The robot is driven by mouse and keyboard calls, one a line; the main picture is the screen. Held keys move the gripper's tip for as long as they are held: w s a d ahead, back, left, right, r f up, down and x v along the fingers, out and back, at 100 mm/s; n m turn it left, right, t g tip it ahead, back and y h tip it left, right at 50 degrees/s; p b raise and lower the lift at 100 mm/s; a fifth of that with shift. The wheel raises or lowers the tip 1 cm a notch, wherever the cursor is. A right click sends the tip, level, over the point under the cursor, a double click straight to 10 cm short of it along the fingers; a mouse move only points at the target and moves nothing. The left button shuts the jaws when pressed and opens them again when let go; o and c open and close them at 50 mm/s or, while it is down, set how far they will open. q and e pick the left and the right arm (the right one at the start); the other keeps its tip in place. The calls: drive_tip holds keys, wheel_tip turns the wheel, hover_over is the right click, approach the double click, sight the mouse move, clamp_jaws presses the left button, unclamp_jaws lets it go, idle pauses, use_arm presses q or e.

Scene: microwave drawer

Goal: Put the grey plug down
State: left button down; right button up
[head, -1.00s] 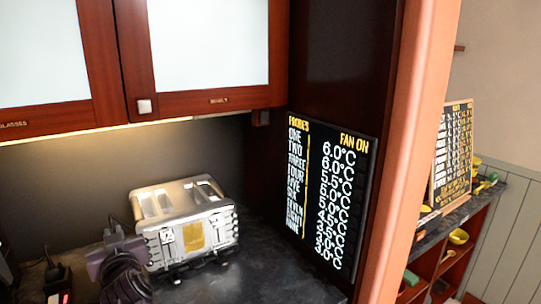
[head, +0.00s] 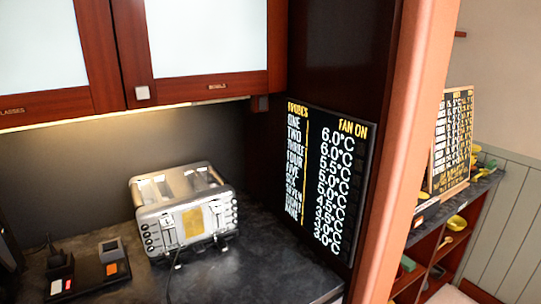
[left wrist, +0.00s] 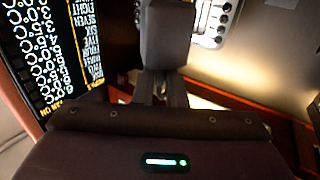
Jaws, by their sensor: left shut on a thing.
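The left wrist view shows my left gripper (left wrist: 161,78) shut on a dark grey block, the grey plug (left wrist: 168,36), held at the fingertips. The plug covers part of the view beyond it, and its prongs cannot be made out. Neither my left gripper nor the held plug shows in the head view. My right gripper is in no view. In the head view the silver toaster (head: 188,218) stands on the dark counter, and a thin dark cord hangs below its front toward the lower picture edge.
A black unit with grey and orange parts (head: 88,277) and a dark plug-like piece (head: 57,260) lie left of the toaster. A probe board (head: 328,185) leans at the right. Dark counter (head: 265,270) is clear right of the toaster. Cabinets (head: 205,45) hang above.

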use_arm(q)
drive_tip(key=s+f, duration=0.2)
drive_tip(key=s, duration=0.4)
drive_tip(key=shift+s, duration=0.25)
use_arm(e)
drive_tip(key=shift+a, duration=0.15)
